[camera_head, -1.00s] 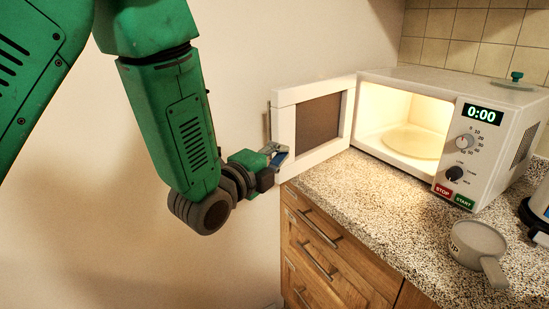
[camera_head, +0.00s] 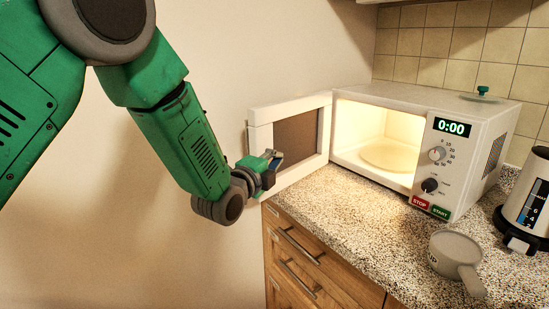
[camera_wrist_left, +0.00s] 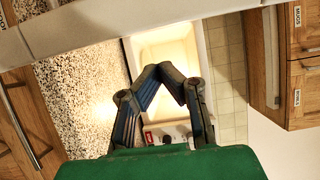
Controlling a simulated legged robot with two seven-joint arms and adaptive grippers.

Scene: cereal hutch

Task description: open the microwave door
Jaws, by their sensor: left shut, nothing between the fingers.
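The white microwave (camera_head: 465,155) stands on the speckled counter with its display at 0:00. Its door (camera_head: 292,140) stands wide open, swung out to the left, and the lit cavity (camera_head: 365,145) with a round plate shows. My left gripper (camera_head: 274,160) is at the outer left part of the door, close in front of it; whether it touches cannot be told. In the left wrist view my left gripper (camera_wrist_left: 168,75) is shut and empty, its fingers meeting at the tips, with the lit cavity (camera_wrist_left: 165,48) beyond. My right gripper is out of view.
A grey cup with a handle (camera_head: 455,252) stands on the counter (camera_head: 350,220) in front of the microwave. A kettle (camera_head: 528,200) stands at the right. Wooden drawers (camera_head: 300,262) are below. Wooden cabinets (camera_wrist_left: 300,90) show in the left wrist view.

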